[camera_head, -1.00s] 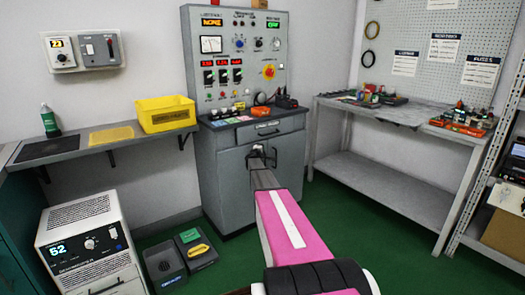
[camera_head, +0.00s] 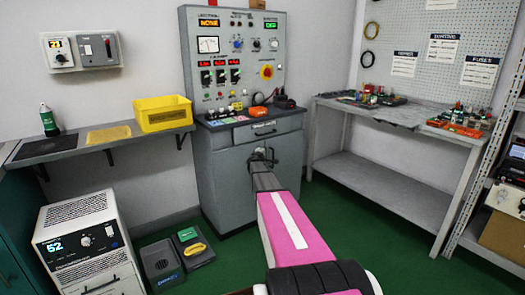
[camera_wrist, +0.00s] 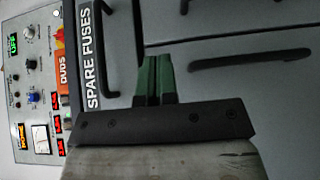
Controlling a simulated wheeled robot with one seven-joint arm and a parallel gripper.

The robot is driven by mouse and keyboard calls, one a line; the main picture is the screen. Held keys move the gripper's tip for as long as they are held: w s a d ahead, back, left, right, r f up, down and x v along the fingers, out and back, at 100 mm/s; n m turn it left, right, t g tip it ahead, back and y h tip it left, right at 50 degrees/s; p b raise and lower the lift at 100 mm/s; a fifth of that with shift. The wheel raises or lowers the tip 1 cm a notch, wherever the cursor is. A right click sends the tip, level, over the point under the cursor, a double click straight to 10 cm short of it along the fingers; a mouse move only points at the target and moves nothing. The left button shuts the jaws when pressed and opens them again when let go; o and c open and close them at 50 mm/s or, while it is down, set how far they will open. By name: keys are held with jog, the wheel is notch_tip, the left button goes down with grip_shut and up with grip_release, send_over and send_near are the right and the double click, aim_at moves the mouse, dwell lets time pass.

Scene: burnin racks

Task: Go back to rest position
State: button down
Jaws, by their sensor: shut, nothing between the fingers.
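My gripper (camera_head: 263,158) is at the end of my outstretched pink arm, in front of the grey cabinet (camera_head: 228,178) below the control panel. In the wrist view its green fingertips (camera_wrist: 155,78) are together with nothing between them. Cabinet fronts with black handles (camera_wrist: 236,61) lie beyond them. Whether the fingers touch the cabinet, I cannot tell.
The control panel (camera_head: 236,62) stands above the cabinet. A shelf with a yellow bin (camera_head: 164,114) is at left, over a white device (camera_head: 84,243) and dark floor bins (camera_head: 163,265). A grey workbench (camera_head: 385,188) is at right. Green floor lies between.

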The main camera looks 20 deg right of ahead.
jog(key=s+a+f+m+g, duration=0.1)
jog(key=s+a+m+g, duration=0.15)
jog(key=s, duration=0.75)
jog(key=s+a+f+m+g, duration=0.15)
jog(key=s+m, duration=0.25)
jog(key=s, duration=0.7)
jog(key=s+a+f+m+g+y, duration=0.1)
jog(key=s+a+f+g+y, duration=0.1)
jog(key=s+a, duration=0.7)
jog(key=s+a+f+m+g+y, duration=0.1)
jog(key=s+a+f+g+y, duration=0.2)
jog(key=s+a, duration=0.6)
jog(key=s+a+f+m+g+y, duration=0.1)
jog(key=s+a+g+y, duration=0.4)
jog(key=s+a, duration=0.5)
jog(key=s+f+y, duration=0.1)
jog(key=s, duration=0.3)
jog(key=shift+f+m, duration=0.35)
